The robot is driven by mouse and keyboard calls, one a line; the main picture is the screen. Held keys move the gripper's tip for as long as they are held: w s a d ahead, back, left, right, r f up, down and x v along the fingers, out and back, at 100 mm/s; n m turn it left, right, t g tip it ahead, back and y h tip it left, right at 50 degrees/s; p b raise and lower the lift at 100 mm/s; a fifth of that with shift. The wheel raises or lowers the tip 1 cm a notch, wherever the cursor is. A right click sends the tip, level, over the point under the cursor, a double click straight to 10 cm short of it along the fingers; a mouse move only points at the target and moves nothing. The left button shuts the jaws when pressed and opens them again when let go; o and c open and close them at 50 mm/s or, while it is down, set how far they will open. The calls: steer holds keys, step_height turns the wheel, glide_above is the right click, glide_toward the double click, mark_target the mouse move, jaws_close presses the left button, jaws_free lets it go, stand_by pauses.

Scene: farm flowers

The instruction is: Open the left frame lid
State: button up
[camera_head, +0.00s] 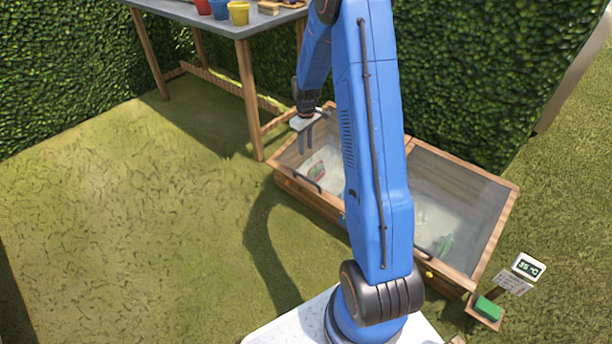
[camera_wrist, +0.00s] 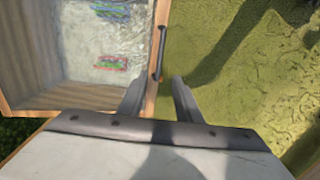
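The wooden cold frame (camera_head: 324,204) has two glazed lids side by side. The left frame lid (camera_head: 329,153) looks closed, and part of it is hidden behind my arm. A dark bar handle (camera_head: 308,184) sits on its front edge; it also shows in the wrist view (camera_wrist: 158,55) on the lid's wooden rim (camera_wrist: 153,92). My gripper (camera_head: 305,146) is above the left lid, pointing down. In the wrist view my gripper (camera_wrist: 157,82) has its two fingers apart and empty, with the handle beyond the tips, roughly in line with the gap. I cannot tell the remaining height.
The right lid (camera_head: 460,188) looks closed. A temperature sign (camera_head: 528,266) and a small box with a green block (camera_head: 488,308) stand at the right front corner. A potting table (camera_head: 225,25) with pots stands behind left. Open grass (camera_head: 130,220) lies left.

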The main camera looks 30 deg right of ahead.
mark_target(306, 178)
step_height(306, 178, down, 17)
steer(key=shift+f, duration=0.1)
stand_by(0.6)
jaws_close()
